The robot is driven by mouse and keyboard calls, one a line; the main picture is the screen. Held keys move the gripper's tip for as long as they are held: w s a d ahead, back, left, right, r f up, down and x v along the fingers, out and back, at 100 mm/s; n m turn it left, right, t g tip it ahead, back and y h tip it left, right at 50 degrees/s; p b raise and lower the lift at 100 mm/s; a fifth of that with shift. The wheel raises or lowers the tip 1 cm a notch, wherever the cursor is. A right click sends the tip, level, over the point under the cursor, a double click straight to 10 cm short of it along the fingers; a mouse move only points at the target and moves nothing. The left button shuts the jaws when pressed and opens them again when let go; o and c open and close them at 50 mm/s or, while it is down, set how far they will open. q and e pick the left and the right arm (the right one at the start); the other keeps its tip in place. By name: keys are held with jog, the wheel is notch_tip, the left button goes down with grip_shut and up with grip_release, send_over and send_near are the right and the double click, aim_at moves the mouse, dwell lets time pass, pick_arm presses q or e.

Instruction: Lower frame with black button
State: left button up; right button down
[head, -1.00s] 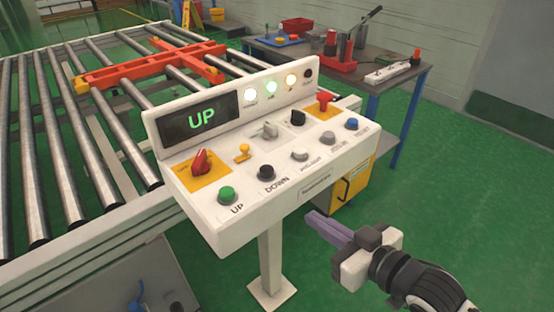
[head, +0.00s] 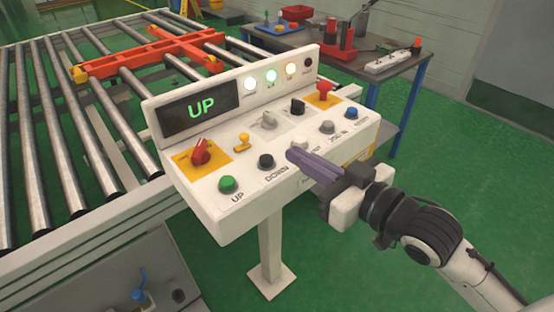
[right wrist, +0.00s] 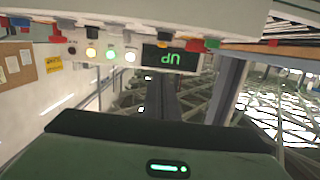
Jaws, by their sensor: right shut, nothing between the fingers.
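The control panel (head: 225,205) stands in the middle of the head view, its display (head: 201,107) reading UP in green. The black button (head: 266,161), labelled DOWN, sits on the front row to the right of the green UP button (head: 227,184). My right gripper (head: 293,153) is shut and empty. Its fingertips are over the panel's front part, a little right of the black button; I cannot tell whether they touch the panel. In the right wrist view the panel and its display (right wrist: 171,58) appear upside down. The orange-red frame (head: 150,52) lies on the rollers behind. My left gripper is not in view.
Close by on the panel are a red switch (head: 201,151), a yellow knob (head: 243,141), a grey button (head: 327,127) and a blue button (head: 350,113). A roller conveyor (head: 85,235) fills the left. A workbench (head: 345,62) stands behind right. The green floor at right is clear.

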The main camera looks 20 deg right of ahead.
send_over(277, 173)
jog(key=shift+f+p, duration=0.3)
jog(key=shift+f, duration=0.2)
notch_tip(277, 173, down, 3)
jog(key=shift+r, duration=0.2)
jog(key=shift+f, duration=0.55)
